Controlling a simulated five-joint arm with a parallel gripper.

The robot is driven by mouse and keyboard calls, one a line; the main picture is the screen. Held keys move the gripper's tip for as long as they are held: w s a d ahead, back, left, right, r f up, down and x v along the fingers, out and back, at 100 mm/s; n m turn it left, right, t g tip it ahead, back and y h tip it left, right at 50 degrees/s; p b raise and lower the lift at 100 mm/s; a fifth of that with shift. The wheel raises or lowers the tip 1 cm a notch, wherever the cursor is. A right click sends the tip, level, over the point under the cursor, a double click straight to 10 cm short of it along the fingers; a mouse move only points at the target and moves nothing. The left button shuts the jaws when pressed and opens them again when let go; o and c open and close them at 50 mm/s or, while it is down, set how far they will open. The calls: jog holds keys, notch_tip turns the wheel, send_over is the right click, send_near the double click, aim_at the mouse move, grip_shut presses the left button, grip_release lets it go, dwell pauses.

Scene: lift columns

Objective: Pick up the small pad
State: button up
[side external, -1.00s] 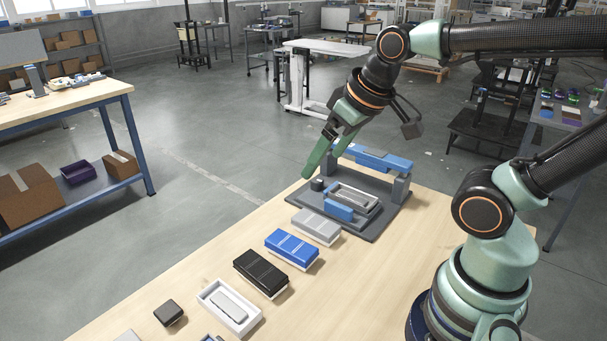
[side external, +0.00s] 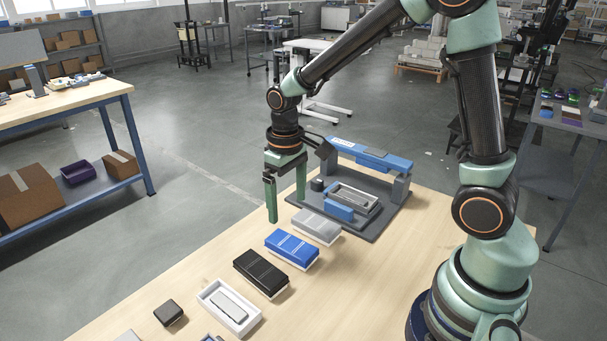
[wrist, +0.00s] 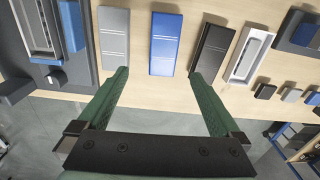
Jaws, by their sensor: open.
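A small dark square block (side external: 169,312), which may be the small pad, lies on the wooden table near the front left. It also shows in the wrist view (wrist: 265,91), right of the white tray. Smaller blocks beside it, one grey (wrist: 291,95), could also be the pad; I cannot tell which. My gripper (side external: 286,208) is open and empty, pointing down above the table's far left edge, by the grey and blue blocks. In the wrist view its fingers appear on either side of the blue block, without touching it. The small dark block is well away from the fingers.
A row on the table holds a grey block (side external: 316,227), a blue block (side external: 291,246), a black block (side external: 261,273) and a white tray (side external: 207,292) with a grey bar. A dark fixture (side external: 385,214) with a blue bar stands behind.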

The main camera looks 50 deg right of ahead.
aim_at(289, 243)
notch_tip(289, 243, down, 6)
jog(key=shift+f, duration=0.25)
jog(key=f, duration=0.4)
jog(key=shift+s+a, duration=0.3)
jog(key=shift+a, duration=0.05)
jog(key=shift+f, duration=0.6)
jog(key=c, duration=1.5)
jog(key=shift+o, duration=0.2)
jog(key=shift+r, duration=0.1)
